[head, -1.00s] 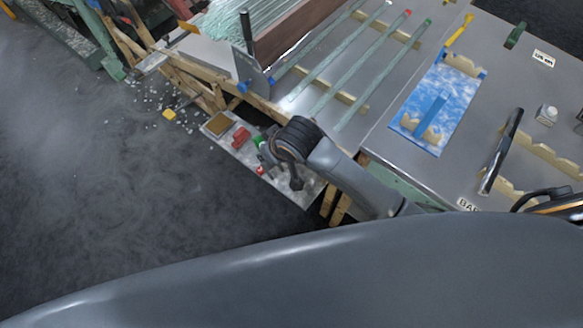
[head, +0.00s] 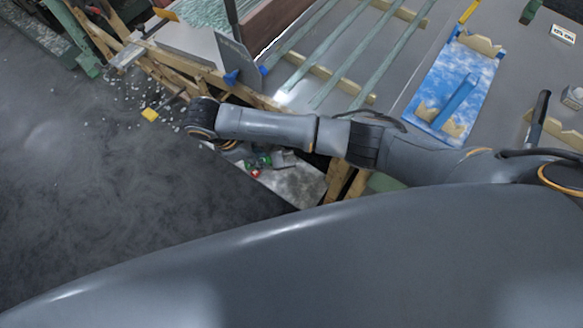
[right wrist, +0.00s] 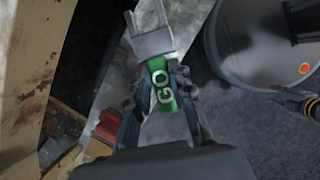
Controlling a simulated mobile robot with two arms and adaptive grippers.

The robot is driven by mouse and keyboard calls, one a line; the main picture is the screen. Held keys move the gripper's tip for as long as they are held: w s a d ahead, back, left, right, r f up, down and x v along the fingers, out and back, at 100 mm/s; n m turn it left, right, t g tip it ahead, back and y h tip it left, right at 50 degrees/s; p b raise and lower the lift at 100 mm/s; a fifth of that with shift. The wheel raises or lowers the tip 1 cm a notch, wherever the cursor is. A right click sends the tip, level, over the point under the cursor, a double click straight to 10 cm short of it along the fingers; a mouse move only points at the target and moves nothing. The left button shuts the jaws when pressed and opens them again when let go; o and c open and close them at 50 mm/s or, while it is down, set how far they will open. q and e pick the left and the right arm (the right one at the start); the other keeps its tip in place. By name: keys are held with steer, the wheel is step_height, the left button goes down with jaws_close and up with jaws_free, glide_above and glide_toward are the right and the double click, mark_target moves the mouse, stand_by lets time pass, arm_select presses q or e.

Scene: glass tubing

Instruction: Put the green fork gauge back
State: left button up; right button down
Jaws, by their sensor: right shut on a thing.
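The green fork gauge (right wrist: 160,72) has a green grip marked GO and a grey two-pronged fork end. In the right wrist view it sits between the fingers of my right gripper (right wrist: 164,98), which is shut on its green grip, with the fork pointing away. In the head view my right gripper (head: 246,157) is mostly hidden under my own forearm, above the low metal shelf (head: 297,187); a bit of the green grip shows beside it. A red piece (right wrist: 108,125) lies beside the left finger in the wrist view. My left gripper is not in view.
Wooden legs (head: 337,182) stand at the shelf's right end. The bench above carries glass tubes (head: 340,70) on wooden rests and a blue board (head: 447,92). Broken glass bits and a yellow block (head: 150,114) lie on the floor at left.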

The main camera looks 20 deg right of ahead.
mark_target(278, 161)
steer(key=d+f, duration=0.4)
steer(key=s+d+f, duration=0.1)
steer(key=d, duration=0.1)
steer(key=shift+d+f, duration=0.2)
steer(key=shift+f, duration=0.2)
steer(key=x, duration=0.4)
steer(key=shift+s+a+b, duration=0.1)
steer(key=shift+a+b, duration=0.05)
steer(key=shift+b, duration=0.2)
steer(key=shift+f, duration=0.45)
steer(key=c, duration=1.2)
jaws_free()
steer(key=shift+o, duration=0.2)
steer(key=shift+a+r, duration=0.1)
steer(key=p+v, duration=0.1)
steer(key=v, duration=1.1)
